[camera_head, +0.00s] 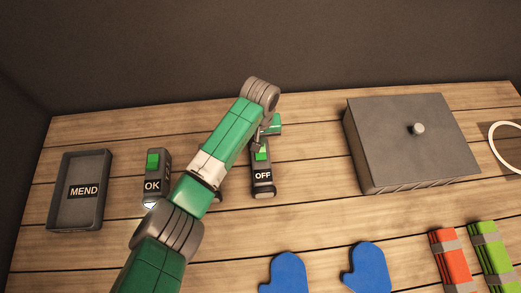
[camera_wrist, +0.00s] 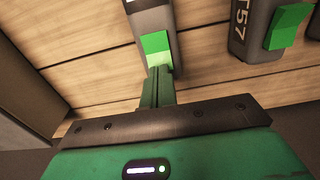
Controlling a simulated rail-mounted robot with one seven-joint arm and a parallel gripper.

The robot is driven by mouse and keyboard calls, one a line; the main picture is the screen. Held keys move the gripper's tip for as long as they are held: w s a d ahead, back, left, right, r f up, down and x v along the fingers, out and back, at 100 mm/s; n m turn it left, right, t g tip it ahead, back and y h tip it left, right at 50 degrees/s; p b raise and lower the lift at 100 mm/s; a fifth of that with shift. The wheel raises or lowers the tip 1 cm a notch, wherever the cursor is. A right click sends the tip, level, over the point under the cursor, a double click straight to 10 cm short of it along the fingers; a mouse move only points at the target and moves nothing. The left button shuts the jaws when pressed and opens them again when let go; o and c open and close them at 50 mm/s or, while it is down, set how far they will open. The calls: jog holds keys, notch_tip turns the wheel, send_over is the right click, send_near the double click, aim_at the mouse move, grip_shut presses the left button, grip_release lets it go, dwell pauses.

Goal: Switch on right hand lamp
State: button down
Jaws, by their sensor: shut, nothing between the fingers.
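The right hand lamp (camera_head: 263,180) is a dark grey body labelled OFF, with a green switch (camera_head: 262,154) on top. In the wrist view its green switch (camera_wrist: 155,44) is straight ahead of my fingertips. My gripper (camera_wrist: 159,72) is shut and empty, with its green fingers at the near end of that switch; I cannot tell whether they touch it. In the head view my arm partly hides the gripper above the lamp's far end. The left hand lamp (camera_head: 153,180) is labelled OK, has a green switch and shows a bright white spot at its near end.
A tray labelled MEND (camera_head: 81,190) lies at the far left. A large grey box with a knob (camera_head: 410,150) stands to the right. Blue mitt-shaped pieces (camera_head: 285,273), a red bundle (camera_head: 451,262) and a green bundle (camera_head: 491,255) lie at the front. A white ring (camera_head: 492,137) is at the right edge.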

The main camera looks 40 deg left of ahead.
jog(key=shift+f+b, duration=0.4)
jog(key=shift+f, duration=0.6)
dwell(0.7)
jog(key=shift+r, duration=0.1)
notch_tip(320, 180, up, 7)
jog(key=p, duration=0.8)
